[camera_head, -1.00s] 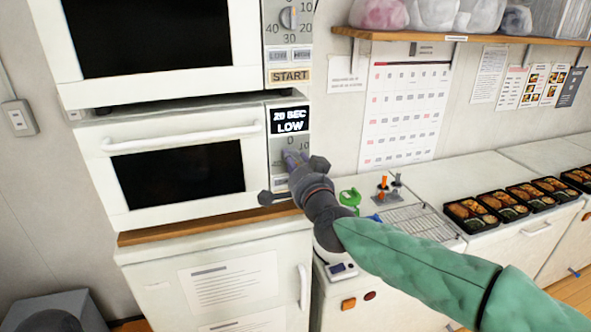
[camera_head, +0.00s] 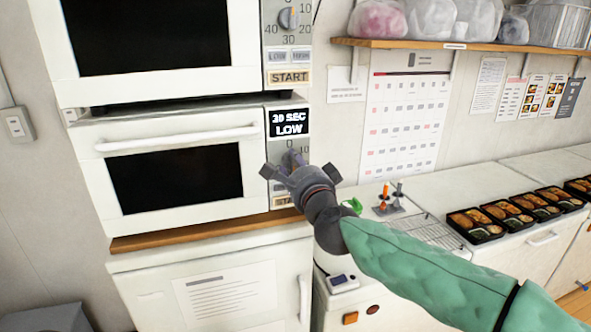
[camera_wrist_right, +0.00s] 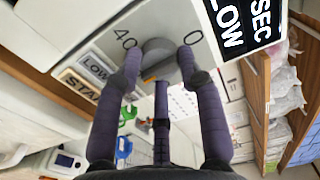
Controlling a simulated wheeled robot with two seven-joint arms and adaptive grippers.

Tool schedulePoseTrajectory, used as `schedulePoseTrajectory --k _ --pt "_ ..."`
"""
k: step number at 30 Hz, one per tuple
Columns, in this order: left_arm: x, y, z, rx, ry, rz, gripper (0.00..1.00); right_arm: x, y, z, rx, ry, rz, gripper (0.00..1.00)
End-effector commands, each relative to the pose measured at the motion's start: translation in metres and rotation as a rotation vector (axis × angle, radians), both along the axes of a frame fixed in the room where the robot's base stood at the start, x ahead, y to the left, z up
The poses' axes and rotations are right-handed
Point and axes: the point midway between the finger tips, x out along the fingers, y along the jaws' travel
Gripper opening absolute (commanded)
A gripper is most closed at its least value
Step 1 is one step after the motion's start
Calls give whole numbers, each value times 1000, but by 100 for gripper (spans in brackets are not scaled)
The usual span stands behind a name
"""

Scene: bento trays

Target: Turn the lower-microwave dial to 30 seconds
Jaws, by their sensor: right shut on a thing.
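The lower microwave (camera_head: 255,158) is white with a dark door window and a control panel on its right side. Its display (camera_head: 289,122) reads LOW under a seconds figure that looks like 30 SEC, though the first digit is blurred. My right gripper (camera_head: 291,160) is at the panel below the display and hides much of the dial. In the right wrist view the grey dial (camera_wrist_right: 158,52) sits between the two purple fingertips of my right gripper (camera_wrist_right: 160,60), which is shut on it. The marks 40 and 0 show beside the dial. My left gripper is not in view.
An upper microwave (camera_head: 160,90) stands directly above, with its own dial (camera_head: 288,18). Below is a white cabinet (camera_head: 215,262). To the right are a counter with a wire rack (camera_head: 425,231), several bento trays (camera_head: 475,238) and a wall shelf (camera_head: 500,43).

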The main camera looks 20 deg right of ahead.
Motion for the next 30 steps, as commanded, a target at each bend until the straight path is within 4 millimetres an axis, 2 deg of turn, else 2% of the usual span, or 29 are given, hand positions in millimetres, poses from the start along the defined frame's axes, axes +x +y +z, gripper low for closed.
schedulePoseTrajectory --k 1,15,16,18,30 --pt "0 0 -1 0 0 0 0 1 6 -10 3 17 12 6" --pt "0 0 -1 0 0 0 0 1 6 -9 15 18 13 6" --pt "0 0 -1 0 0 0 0 1 6 -9 15 17 13 44" --pt "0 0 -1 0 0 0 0 1 5 -8 15 16 12 63" --pt "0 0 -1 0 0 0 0 -3 2 -2 18 5 4 63"
